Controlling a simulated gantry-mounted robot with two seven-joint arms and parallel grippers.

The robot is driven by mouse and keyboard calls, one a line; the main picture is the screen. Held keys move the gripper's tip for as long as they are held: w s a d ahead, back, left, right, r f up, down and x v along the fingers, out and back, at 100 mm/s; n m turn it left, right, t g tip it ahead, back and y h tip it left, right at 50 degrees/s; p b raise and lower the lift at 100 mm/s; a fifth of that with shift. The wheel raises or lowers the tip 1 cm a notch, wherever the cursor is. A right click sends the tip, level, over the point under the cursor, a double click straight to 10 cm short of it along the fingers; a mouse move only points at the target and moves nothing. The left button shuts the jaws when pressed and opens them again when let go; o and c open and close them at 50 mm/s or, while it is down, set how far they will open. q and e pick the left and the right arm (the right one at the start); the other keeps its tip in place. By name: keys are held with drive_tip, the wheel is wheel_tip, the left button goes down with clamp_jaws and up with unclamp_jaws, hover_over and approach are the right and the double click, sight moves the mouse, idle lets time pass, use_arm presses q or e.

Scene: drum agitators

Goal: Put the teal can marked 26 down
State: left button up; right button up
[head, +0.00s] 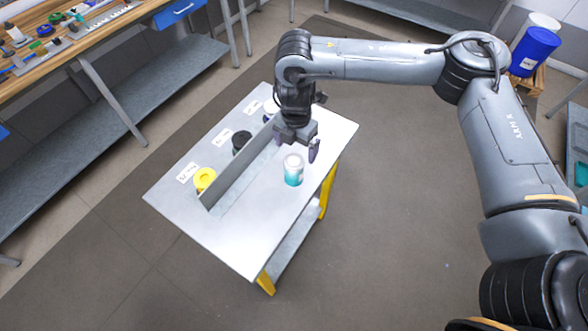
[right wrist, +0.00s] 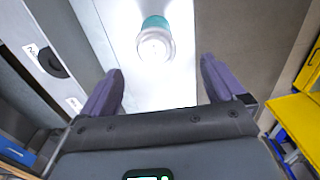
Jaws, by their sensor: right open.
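A teal can with a white top (head: 293,170) stands upright on the grey-white table (head: 250,240), on the near side of a raised divider. The number on it is too small to read. My right gripper (head: 298,150) is just behind and above the can in the head view, with its fingers apart. In the right wrist view the can (right wrist: 154,42) lies beyond the open fingertips (right wrist: 162,75), apart from them, and nothing is between the fingers. My left gripper is not in view.
A yellow container (head: 204,179), a black one (head: 241,142) and a white one (head: 270,107) stand behind the divider (head: 240,172), with labels beside them. The table's front left surface is clear. A workbench (head: 90,40) stands at the upper left.

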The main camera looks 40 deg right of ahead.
sight(294, 161)
wheel_tip(294, 161, down, 4)
drive_tip(key=shift+r+b, duration=0.1)
drive_tip(key=shift+b, duration=0.25)
drive_tip(key=shift+w+f, duration=0.2)
drive_tip(key=shift+f, duration=1.35)
drive_tip(key=shift+w+f, duration=0.2)
drive_tip(key=shift+f, duration=1.35)
drive_tip(key=shift+c, duration=0.3)
drive_tip(key=c, duration=1.2)
drive_tip(key=shift+c, duration=0.3)
drive_tip(key=shift+r, duration=0.15)
